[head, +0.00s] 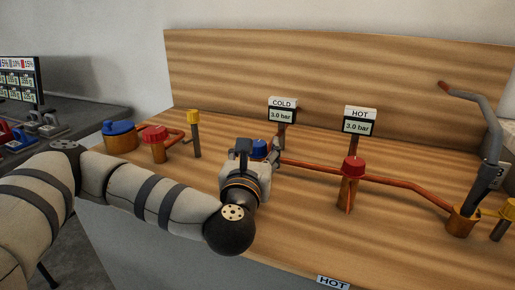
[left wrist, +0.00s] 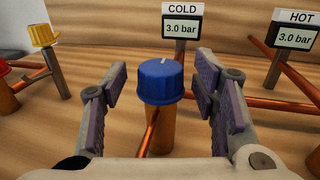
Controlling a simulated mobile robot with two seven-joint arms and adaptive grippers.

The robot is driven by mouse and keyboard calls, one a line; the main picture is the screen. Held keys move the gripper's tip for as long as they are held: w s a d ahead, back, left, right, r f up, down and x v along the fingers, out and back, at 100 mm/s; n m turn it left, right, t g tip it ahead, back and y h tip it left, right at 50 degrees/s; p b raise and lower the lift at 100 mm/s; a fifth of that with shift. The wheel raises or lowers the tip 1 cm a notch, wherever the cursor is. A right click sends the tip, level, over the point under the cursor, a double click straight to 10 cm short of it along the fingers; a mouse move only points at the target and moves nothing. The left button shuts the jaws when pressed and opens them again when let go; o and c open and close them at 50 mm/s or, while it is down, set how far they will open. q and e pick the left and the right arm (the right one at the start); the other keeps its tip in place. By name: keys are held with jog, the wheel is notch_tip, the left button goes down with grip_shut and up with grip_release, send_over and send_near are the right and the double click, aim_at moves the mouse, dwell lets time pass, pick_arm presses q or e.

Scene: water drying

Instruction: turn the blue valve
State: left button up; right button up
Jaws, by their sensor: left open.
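The blue valve (left wrist: 161,82) is a ribbed blue cap with a white line on top, on an upright copper pipe (left wrist: 160,130). In the left wrist view it stands between the two open fingers of my left gripper (left wrist: 160,88), with gaps on both sides. In the head view the blue valve (head: 260,148) shows just beyond my left gripper (head: 255,150), which partly hides it. My right gripper is not in view.
The COLD gauge (head: 282,110) reads 3.0 bar behind the valve. The HOT gauge (head: 359,122) and a red valve (head: 353,168) stand to the right, with a faucet (head: 485,130) beyond.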

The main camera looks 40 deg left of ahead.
pick_arm(q)
jog(key=shift+w+a, duration=0.25)
jog(key=shift+w, duration=0.3)
jog(key=c, duration=1.2)
